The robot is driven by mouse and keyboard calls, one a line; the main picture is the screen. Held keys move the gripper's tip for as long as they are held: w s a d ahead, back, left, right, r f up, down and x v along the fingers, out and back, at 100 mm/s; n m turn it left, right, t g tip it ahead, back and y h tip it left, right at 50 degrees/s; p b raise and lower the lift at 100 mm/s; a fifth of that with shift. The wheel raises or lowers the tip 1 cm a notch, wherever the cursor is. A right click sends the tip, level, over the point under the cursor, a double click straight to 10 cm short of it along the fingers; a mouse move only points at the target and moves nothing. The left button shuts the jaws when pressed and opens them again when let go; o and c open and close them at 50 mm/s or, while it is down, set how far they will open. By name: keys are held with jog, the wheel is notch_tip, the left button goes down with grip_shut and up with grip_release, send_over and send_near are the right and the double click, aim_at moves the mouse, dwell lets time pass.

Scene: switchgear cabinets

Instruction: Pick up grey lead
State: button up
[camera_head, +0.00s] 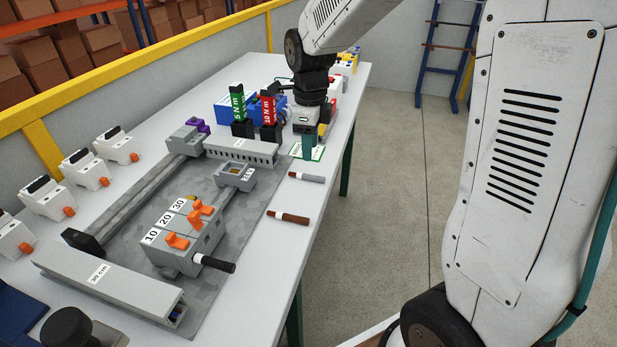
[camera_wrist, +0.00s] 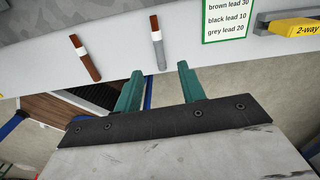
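My gripper (camera_wrist: 158,80) is open and empty, with two green fingers apart. In the head view my gripper (camera_head: 308,147) is over the table edge beyond the grey lead, and its fingers overlap in that view. The brown lead (camera_head: 288,217) lies nearer on the table, left of the grey lead in the wrist view (camera_wrist: 87,62).
A grey block marked 10, 20, 30 (camera_head: 180,240) has orange levers and a black lead (camera_head: 217,263) sticking out. A green-edged card (camera_wrist: 228,18) lists lead numbers. Green and red torque tools (camera_head: 238,108) stand behind. A yellow 2-way item (camera_wrist: 295,27) is at right.

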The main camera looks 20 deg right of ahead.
aim_at(312, 175)
jog(key=shift+f+m, duration=0.3)
jog(key=shift+f, duration=0.1)
jog(key=f, duration=0.7)
jog(key=shift+s+d, duration=0.2)
grip_shut()
